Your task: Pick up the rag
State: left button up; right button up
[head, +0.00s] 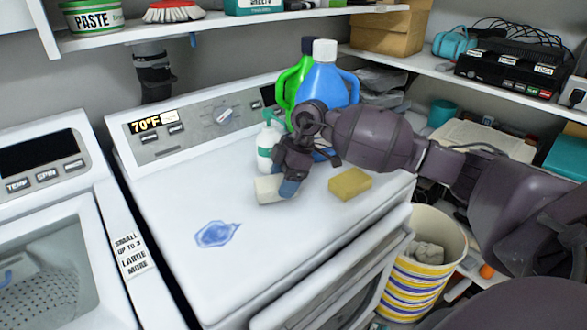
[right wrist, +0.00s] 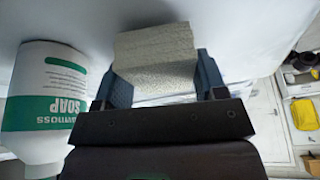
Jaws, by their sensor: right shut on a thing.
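The rag (head: 268,190) is a pale cream, folded-looking cloth at the top of the white machine, just left of the yellow sponge. My right gripper (head: 285,186) reaches down over it and hides part of it. In the right wrist view, the rag (right wrist: 155,58) lies between the two blue-grey fingers of my right gripper (right wrist: 163,82), which is shut on it. I cannot tell whether the rag still touches the machine top. My left gripper is not in view.
A white soap bottle (head: 266,150), also in the right wrist view (right wrist: 42,95), stands close beside the gripper. Blue (head: 325,80) and green (head: 291,85) jugs stand behind. A yellow sponge (head: 350,184) lies right, a blue spill (head: 217,234) front left. A striped bin (head: 424,264) stands below right.

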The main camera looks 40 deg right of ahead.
jog(key=shift+s+a+r, duration=0.2)
jog(key=shift+s+a, duration=0.2)
jog(key=shift+a, duration=0.35)
notch_tip(320, 180, up, 13)
jog(key=p, duration=0.1)
jog(key=shift+r, duration=0.2)
jog(key=shift+d, duration=0.1)
